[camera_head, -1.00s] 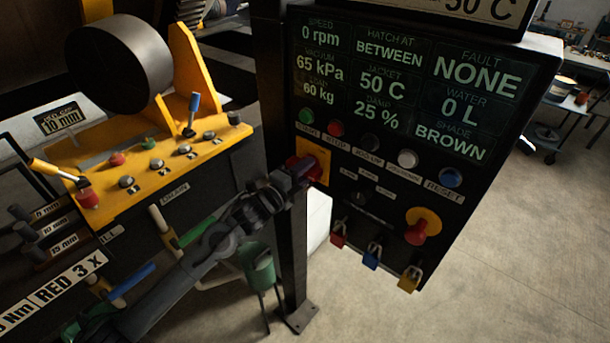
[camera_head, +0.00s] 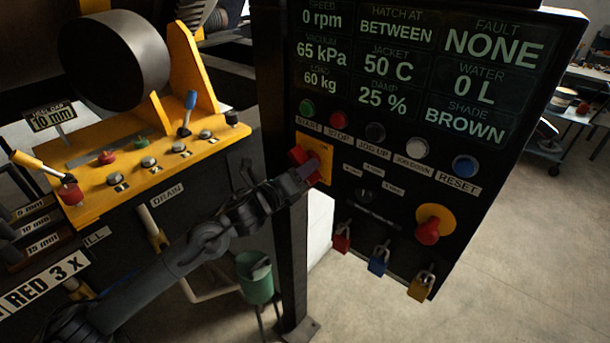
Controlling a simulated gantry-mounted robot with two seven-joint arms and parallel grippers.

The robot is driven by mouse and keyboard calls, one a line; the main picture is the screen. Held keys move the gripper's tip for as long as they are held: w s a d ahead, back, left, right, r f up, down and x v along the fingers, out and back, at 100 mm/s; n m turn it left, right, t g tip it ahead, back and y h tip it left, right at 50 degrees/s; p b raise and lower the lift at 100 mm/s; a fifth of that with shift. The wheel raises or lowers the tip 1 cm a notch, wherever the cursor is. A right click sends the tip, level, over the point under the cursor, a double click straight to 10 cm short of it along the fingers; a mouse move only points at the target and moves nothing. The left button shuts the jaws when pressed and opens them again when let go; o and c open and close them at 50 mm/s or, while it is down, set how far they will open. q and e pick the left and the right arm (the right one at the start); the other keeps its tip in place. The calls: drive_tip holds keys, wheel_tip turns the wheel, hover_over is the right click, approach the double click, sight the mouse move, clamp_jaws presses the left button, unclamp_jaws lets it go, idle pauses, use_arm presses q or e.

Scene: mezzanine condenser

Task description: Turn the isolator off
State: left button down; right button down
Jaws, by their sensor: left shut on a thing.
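The isolator is a red rotary handle (camera_head: 321,163) on a yellow plate (camera_head: 325,147) at the left edge of the black control panel (camera_head: 397,158). "ON" shows at the top of the plate. My left gripper (camera_head: 308,170) comes in from the lower left and is shut on the red handle. Its fingers hide part of the handle, so I cannot tell the handle's exact angle. My right gripper is not in view.
Green, red, dark, white and blue buttons run across the panel above the isolator. A red emergency knob (camera_head: 428,231) sits lower right. Several padlocks (camera_head: 379,261) hang below. A yellow lever console (camera_head: 150,165) stands left, with a dark post (camera_head: 292,250) beside the panel.

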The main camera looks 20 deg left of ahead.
use_arm(q)
drive_tip(key=shift+m, duration=0.4)
drive_tip(key=shift+f, duration=0.1)
drive_tip(key=c, duration=0.9)
unclamp_jaws()
drive_tip(key=shift+b+v, duration=0.65)
drive_tip(key=shift+v, duration=4.75)
